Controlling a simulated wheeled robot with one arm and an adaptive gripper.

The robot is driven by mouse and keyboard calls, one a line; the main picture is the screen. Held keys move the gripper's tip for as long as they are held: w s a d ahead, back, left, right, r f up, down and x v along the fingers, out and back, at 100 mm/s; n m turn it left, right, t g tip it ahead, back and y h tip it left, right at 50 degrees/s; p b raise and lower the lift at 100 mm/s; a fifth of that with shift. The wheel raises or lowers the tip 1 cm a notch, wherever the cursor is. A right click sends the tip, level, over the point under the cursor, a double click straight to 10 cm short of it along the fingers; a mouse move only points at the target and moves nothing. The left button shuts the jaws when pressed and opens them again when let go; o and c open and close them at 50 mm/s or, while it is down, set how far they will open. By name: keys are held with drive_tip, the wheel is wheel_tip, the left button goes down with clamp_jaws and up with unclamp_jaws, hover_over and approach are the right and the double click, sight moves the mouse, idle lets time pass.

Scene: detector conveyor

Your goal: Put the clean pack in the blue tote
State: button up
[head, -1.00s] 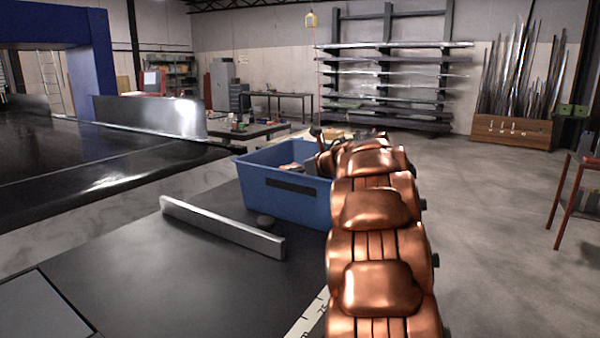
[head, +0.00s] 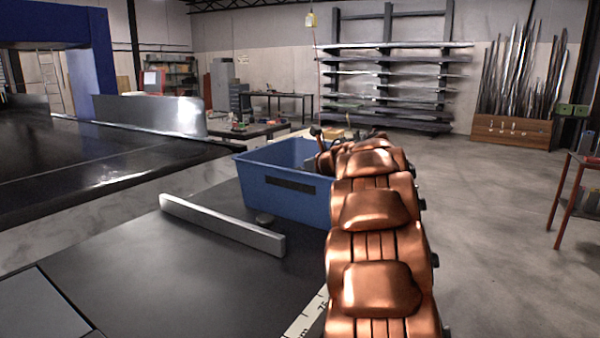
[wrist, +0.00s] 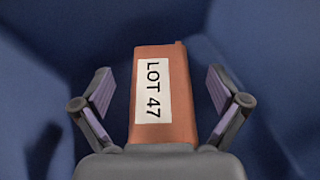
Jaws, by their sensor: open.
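The blue tote (head: 275,207) stands at the far end of the dark table in the head view, partly behind my arm. In the wrist view, an orange-brown pack (wrist: 180,110) with a white label reading LOT 47 is below my gripper (wrist: 160,78). My gripper is open, with one finger on each side of the pack and a gap on both sides. Blue tote surfaces (wrist: 285,75) surround the pack. The pack is hidden in the head view, and I cannot tell exactly how it rests.
A low metal rail (head: 220,225) and a small dark round object (head: 265,219) are in front of the tote. A black conveyor (head: 80,155) with a blue gantry (head: 95,65) is at the left. The grey floor (head: 480,230) at the right is mostly clear.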

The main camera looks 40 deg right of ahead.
drive_tip(key=shift+s+r+p, duration=0.1)
drive_tip(key=shift+r+p, duration=0.7)
drive_tip(key=shift+r, duration=0.05)
drive_tip(key=b+v, duration=0.3)
drive_tip(key=v, duration=0.8)
drive_tip(key=shift+s, duration=0.4)
